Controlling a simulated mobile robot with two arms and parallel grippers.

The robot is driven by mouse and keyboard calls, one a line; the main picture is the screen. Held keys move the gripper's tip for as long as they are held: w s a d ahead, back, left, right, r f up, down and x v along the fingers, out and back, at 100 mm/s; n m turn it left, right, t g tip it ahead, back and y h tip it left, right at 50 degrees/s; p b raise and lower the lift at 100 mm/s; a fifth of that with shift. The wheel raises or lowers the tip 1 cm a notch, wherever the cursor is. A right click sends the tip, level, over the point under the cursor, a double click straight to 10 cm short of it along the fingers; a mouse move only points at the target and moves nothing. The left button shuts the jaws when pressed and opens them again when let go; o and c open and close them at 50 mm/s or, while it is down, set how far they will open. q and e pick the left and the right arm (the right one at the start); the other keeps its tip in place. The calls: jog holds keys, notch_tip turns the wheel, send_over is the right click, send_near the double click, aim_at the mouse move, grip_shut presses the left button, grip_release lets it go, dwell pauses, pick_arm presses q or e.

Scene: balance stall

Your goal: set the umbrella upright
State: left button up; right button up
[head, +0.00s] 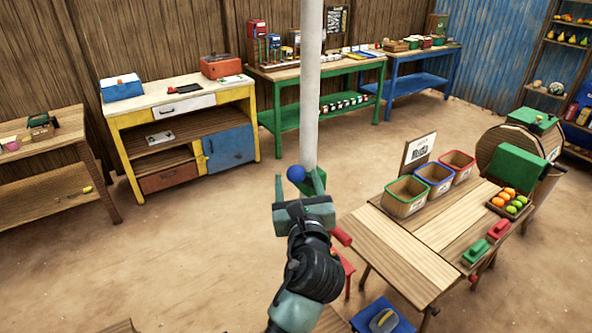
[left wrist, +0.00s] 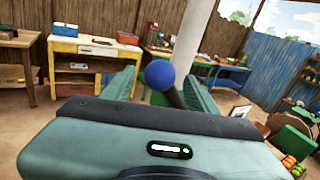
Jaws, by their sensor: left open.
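No umbrella canopy shows in either view. A white pole (head: 310,90) runs down from the top of the head view, nearly upright, and its foot is hidden behind my left gripper (head: 297,188). The pole also shows in the left wrist view (left wrist: 192,40), leaning slightly. I cannot tell whether it belongs to the umbrella. A blue ball (head: 296,174) shows between the open left fingers; in the left wrist view the ball (left wrist: 160,74) sits on a dark rod. I cannot tell if the fingers touch it. My right gripper is not in view.
A wooden table (head: 395,250) with coloured baskets (head: 405,197) and a fruit tray (head: 497,203) stands at right. A blue stool (head: 385,318) is at the bottom. A yellow cabinet (head: 150,120) and a green bench (head: 345,66) line the back. The floor at left is clear.

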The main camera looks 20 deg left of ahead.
pick_arm(q)
jog(key=shift+x, duration=1)
jog(key=shift+w+a+p, duration=0.15)
jog(key=shift+w+p, duration=0.1)
jog(key=shift+p, duration=0.05)
grip_shut()
